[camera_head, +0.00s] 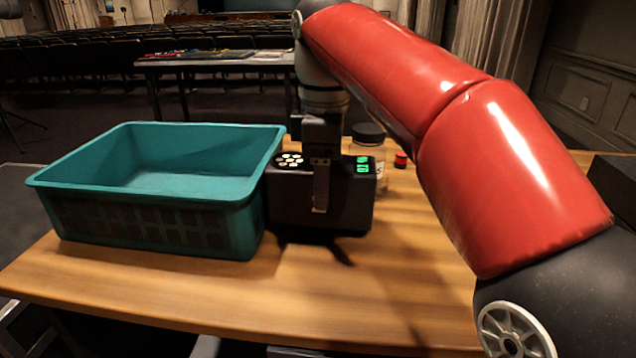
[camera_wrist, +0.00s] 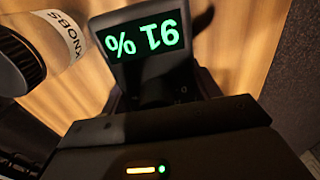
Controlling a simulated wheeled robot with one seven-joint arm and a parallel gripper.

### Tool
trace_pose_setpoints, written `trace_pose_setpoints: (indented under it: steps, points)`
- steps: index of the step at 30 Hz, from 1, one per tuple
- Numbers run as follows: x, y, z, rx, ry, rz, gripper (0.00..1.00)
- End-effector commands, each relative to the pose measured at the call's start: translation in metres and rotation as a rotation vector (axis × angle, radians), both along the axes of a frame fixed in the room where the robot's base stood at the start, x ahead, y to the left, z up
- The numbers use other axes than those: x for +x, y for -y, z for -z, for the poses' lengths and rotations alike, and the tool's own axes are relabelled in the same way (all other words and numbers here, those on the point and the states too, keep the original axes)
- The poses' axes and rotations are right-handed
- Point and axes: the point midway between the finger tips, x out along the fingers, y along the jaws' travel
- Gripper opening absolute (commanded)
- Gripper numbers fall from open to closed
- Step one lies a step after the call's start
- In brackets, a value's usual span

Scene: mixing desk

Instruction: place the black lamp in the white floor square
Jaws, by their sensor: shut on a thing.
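The black lamp (camera_head: 345,207) is a dark box with a cluster of round white lights at its left end and a green display at its right end. It is at the wooden table, just right of the teal crate. My gripper (camera_head: 321,190) comes down from above and is shut on its middle; a finger shows on the near side. In the wrist view the lamp's display (camera_wrist: 145,38) reads 91 %, upside down. I cannot tell whether the lamp rests on the table or hangs slightly above it. No white floor square shows in either view.
A teal crate (camera_head: 150,222) stands close at the lamp's left. A clear jar (camera_head: 376,160) with a black lid, labelled KNOBS (camera_wrist: 66,38), and a small red knob (camera_head: 401,160) stand behind right. The table's front (camera_head: 250,300) is bare. Another table (camera_head: 215,65) and chair rows lie beyond.

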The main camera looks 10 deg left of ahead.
Motion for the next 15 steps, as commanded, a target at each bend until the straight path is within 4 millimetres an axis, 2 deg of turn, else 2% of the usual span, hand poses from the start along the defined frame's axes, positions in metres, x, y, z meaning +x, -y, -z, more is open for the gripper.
trace_pose_setpoints:
  steps: [3,14,15]
  points:
    - [-0.0007,-0.0088,0.0096,0.0,0.002,0.0,0.05]
    - [-0.0008,-0.0094,0.0122,0.0,0.002,0.001,0.05]
    - [-0.0006,-0.0094,0.0137,-0.001,-0.001,0.002,0.64]
